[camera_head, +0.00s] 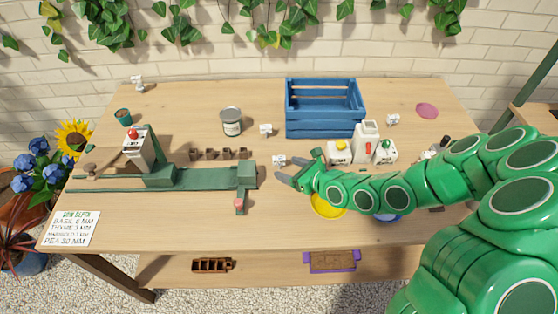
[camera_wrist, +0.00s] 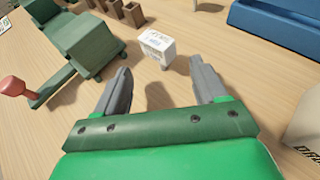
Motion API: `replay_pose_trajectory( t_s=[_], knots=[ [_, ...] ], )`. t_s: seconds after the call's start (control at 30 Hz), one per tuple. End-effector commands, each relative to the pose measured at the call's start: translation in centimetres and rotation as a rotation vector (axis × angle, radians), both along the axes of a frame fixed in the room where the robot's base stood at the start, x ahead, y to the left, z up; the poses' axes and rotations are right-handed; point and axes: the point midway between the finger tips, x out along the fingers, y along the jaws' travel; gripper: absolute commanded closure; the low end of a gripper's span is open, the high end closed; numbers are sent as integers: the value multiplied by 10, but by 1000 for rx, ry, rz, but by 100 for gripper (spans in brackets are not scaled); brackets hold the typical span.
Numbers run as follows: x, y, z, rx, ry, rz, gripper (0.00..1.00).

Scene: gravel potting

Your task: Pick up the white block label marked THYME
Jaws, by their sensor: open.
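A small white block label (camera_head: 279,160) stands on the table just ahead of my gripper (camera_head: 288,177). In the wrist view the same block (camera_wrist: 157,44) shows dark lettering, too small to read surely, so I cannot tell whether it says THYME. My gripper (camera_wrist: 160,68) is open and empty, with the block just beyond and between its fingertips, not touching. Other white block labels stand behind it (camera_head: 266,129), at the back left (camera_head: 137,83) and right of the crate (camera_head: 393,119); their words are unreadable.
A green seeding device (camera_head: 200,178) lies left of my gripper, with a row of brown pots (camera_head: 218,154) behind it. A blue crate (camera_head: 325,125) and a grey tin (camera_head: 231,122) stand further back. White bottles (camera_head: 340,152) and a yellow dish (camera_head: 327,206) are near my arm.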

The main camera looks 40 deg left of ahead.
Motion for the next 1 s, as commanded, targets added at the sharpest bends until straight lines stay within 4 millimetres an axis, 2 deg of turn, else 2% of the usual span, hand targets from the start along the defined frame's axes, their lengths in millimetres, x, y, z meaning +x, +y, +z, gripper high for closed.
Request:
replay_pose_trajectory(
  t_s=[0.4, 0.73, 1.0],
  knots=[
    [-1, 31, -12, -1, -1, 1, 29],
    [-1, 34, -12, 0, 0, 0, 29],
    [0, 34, -12, 1, 0, -1, 70]
  ],
)
